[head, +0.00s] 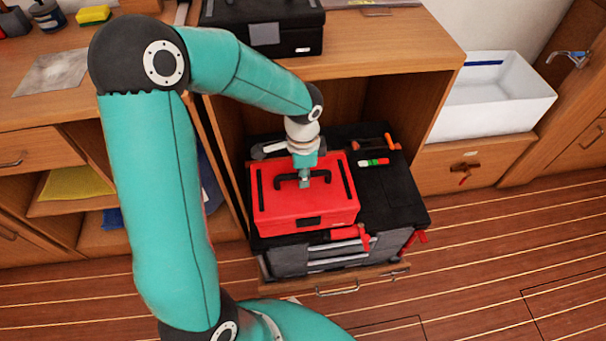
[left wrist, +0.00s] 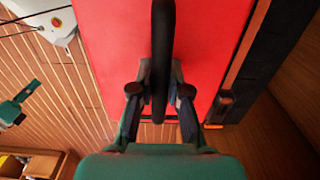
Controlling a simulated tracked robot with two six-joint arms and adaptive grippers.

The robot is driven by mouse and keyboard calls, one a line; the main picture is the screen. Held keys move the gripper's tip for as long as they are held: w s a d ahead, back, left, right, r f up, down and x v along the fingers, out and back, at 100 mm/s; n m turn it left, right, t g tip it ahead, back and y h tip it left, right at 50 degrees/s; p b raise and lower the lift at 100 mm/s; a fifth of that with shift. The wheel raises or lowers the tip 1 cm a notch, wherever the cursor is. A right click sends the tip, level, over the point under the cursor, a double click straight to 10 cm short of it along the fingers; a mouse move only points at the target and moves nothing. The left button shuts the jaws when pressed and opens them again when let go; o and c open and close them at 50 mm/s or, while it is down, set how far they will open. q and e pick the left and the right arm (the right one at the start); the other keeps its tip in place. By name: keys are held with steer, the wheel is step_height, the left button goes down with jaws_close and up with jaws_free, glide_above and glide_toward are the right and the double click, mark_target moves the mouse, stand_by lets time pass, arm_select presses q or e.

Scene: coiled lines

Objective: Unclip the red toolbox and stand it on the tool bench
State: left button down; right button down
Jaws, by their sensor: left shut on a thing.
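The red toolbox (head: 305,209) sits on the black top of a low storage unit (head: 397,199) in the open bay under the tool bench (head: 385,48). Its black handle (head: 290,180) runs across the lid. My left gripper (head: 306,178) comes down from above and is shut on the handle. In the left wrist view the fingers (left wrist: 160,95) close from both sides on the dark handle, over the red lid (left wrist: 108,50). A red clip (head: 350,233) shows at the toolbox's front right; I cannot tell whether it is fastened. My right gripper is not in view.
A black case (head: 265,26) stands on the bench top, with bare wood to its right. Small tools (head: 377,143) lie behind the toolbox's right side. Bay walls flank the toolbox.

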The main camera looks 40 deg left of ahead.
arm_select(q)
steer(key=shift+r, duration=0.2)
step_height(320, 180, up, 12)
steer(key=p, duration=1)
steer(key=shift+r, duration=0.2)
steer(key=shift+r+p, duration=0.1)
steer(key=shift+p, duration=0.2)
step_height(320, 180, up, 13)
steer(key=p, duration=1)
steer(key=shift+f, duration=0.2)
step_height(320, 180, up, 13)
steer(key=p, duration=0.7)
steer(key=shift+f, duration=0.2)
steer(key=shift+w+d, duration=0.1)
